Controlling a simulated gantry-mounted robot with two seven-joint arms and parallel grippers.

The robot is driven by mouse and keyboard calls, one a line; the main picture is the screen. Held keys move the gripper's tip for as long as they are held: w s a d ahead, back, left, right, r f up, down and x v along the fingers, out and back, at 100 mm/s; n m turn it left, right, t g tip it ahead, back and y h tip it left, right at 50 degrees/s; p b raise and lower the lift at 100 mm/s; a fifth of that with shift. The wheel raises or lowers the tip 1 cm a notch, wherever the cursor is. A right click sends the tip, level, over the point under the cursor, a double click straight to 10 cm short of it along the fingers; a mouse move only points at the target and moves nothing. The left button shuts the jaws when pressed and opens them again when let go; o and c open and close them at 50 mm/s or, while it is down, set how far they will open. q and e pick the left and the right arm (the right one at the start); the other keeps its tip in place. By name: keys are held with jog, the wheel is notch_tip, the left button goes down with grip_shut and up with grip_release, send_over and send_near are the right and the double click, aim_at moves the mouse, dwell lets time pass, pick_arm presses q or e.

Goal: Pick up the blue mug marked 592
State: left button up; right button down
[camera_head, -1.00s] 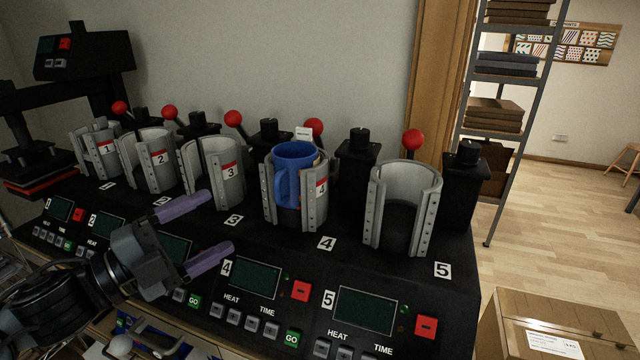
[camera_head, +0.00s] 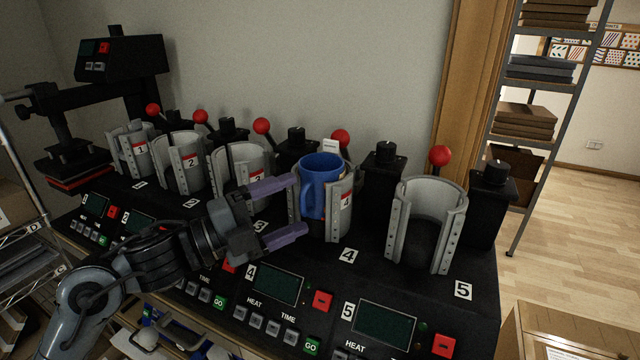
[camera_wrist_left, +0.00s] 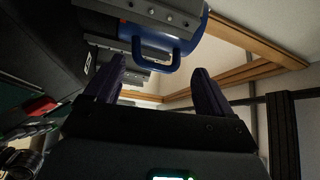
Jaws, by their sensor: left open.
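The blue mug (camera_head: 321,172) stands upright in the grey clamp of press 4 (camera_head: 340,222), with its handle facing my left gripper. No marking 592 can be read on it. My left gripper (camera_head: 296,205) is open, its purple fingers pointing at the mug from the left, one finger beyond the handle side and one nearer the front. In the left wrist view, the blue mug handle (camera_wrist_left: 165,62) shows above and between the two fingers (camera_wrist_left: 160,85), with nothing between the jaws. My right gripper is not in view.
An empty clamp, press 5 (camera_head: 430,215), stands to the right; more empty clamps stand left, with press 1 (camera_head: 135,150) farthest. Red-knobbed levers (camera_head: 341,138) rise behind them. Control panels (camera_head: 385,325) line the front. A cardboard box (camera_head: 560,325) sits at lower right.

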aim_at(317, 191)
pick_arm(q)
jog(key=shift+p+x, duration=0.35)
jog(key=shift+x, duration=1)
jog(key=c, duration=1.2)
jog(key=shift+r, duration=0.1)
